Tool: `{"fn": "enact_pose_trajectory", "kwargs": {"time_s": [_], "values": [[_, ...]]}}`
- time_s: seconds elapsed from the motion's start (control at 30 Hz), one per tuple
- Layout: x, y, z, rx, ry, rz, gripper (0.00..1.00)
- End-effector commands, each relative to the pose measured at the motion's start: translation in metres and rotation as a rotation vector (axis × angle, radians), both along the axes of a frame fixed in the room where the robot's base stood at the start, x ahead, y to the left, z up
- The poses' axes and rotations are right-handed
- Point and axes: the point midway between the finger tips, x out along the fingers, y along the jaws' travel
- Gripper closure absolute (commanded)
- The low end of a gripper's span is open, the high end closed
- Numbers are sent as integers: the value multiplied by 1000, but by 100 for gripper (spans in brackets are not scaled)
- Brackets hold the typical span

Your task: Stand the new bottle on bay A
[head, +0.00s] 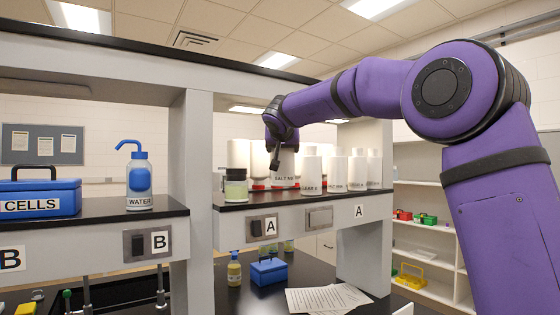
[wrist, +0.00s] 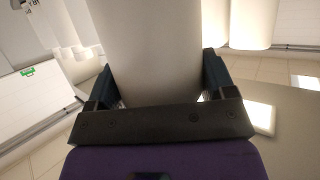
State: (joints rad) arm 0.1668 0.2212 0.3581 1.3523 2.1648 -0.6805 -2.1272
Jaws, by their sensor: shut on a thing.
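My gripper (head: 275,157) is over the bay A shelf (head: 237,206), shut on a white bottle (head: 285,172) whose label begins "SALT". In the wrist view the bottle (wrist: 147,45) stands between both fingers and fills the space between them. The bottle looks upright, close above or on the shelf; I cannot tell whether its base touches. The shelf front has an A sign (head: 270,226) next to a dark switch, and a second A sign (head: 359,211) farther right.
A lidded jar (head: 236,186) is left of the bottle. Several white bottles, one labelled "CLEAR" (head: 311,172), stand close on the right. White cylinders with red parts are behind. The water bottle (head: 139,182) and blue CELLS box (head: 40,195) are on bay B.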

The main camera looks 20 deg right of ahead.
Motion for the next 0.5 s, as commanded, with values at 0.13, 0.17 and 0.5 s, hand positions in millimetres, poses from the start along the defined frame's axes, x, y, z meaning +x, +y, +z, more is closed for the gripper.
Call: {"fn": "enact_pose_trajectory", "kwargs": {"time_s": [0.13, 0.17, 0.5], "values": [[24, -1, -2, 0, -1, 1, 85], [28, -1, -3, 0, 0, 1, 85], [36, -2, -16, -1, 0, 0, 85]]}}
